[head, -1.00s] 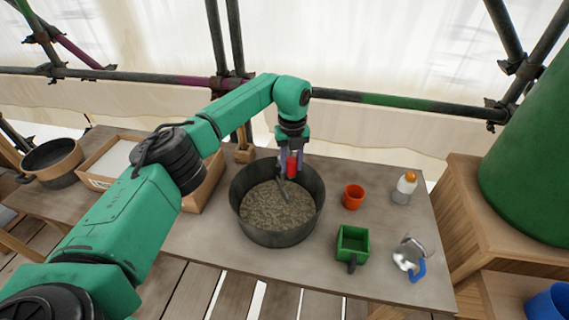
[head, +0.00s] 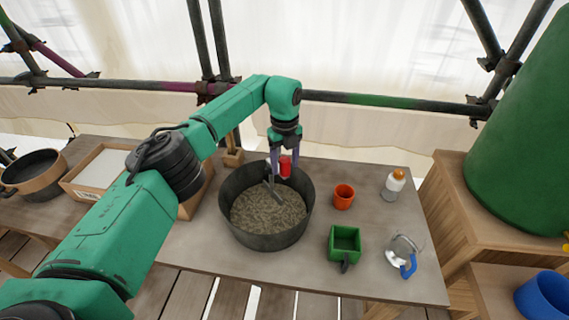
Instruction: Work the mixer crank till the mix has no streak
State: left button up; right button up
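The mixing tub (head: 267,241) is a dark round pan on the grey table, filled with a speckled grey-brown mix (head: 266,208). The mix looks evenly grainy, with no clear streak that I can make out. The crank shows as a red grip (head: 285,166) on a grey metal arm (head: 270,186) that reaches down into the tub. My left gripper (head: 279,165) points down at the tub's far side, with its fingers around the red grip, and looks shut on it. My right gripper is not in view.
Right of the tub stand an orange cup (head: 343,198), a green square scoop (head: 345,240), a bottle with an orange cap (head: 393,186) and a clear jug with a blue handle (head: 404,256). Scaffold poles (head: 385,102) run behind.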

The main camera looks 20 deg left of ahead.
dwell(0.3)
pick_arm(q)
jog(key=shift+r, duration=0.3)
notch_tip(320, 180, up, 8)
jog(key=shift+r+b, duration=0.15)
jog(key=shift+b, duration=0.95)
notch_tip(320, 180, up, 6)
jog(key=shift+s+f+p, duration=0.1)
jog(key=shift+f+p, duration=0.15)
jog(key=shift+p, duration=0.05)
